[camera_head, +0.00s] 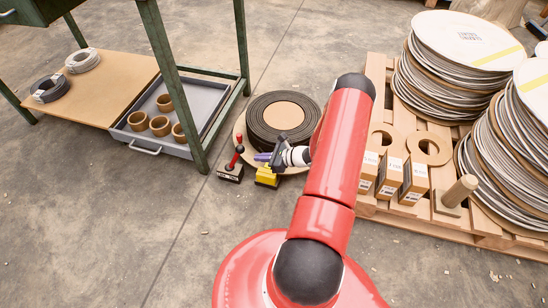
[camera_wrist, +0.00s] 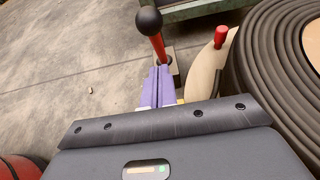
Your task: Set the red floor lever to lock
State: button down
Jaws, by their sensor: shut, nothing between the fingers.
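The red floor lever (camera_head: 235,160) has a red shaft and a black ball on top. It rises from a small dark base (camera_head: 230,174) with pale lettering too small to read surely, and its shaft leans to the right in the head view. My gripper (camera_head: 262,156) is just right of the lever, with its purple fingers shut and empty. In the wrist view the closed fingertips (camera_wrist: 158,72) point at the lower part of the lever's red shaft (camera_wrist: 158,46). Its black ball (camera_wrist: 148,20) stands beyond them. I cannot tell whether the fingers touch the shaft.
A yellow block (camera_head: 267,177) sits under my gripper. A black coil (camera_head: 256,113) lies on a round board behind it, with a red-topped handle (camera_wrist: 221,37) nearby. A green-framed table (camera_head: 172,82) stands left, a loaded pallet (camera_head: 372,204) right. The front left floor is mostly clear.

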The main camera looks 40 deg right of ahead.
aim_at(236, 158)
jog(key=shift+w+a+r, duration=0.35)
jog(key=shift+w+a, duration=0.25)
jog(key=shift+w, duration=0.15)
jog(key=shift+w+a+r, duration=0.35)
jog(key=shift+w+a, duration=0.2)
jog(key=shift+w, duration=0.2)
jog(key=shift+r, duration=0.15)
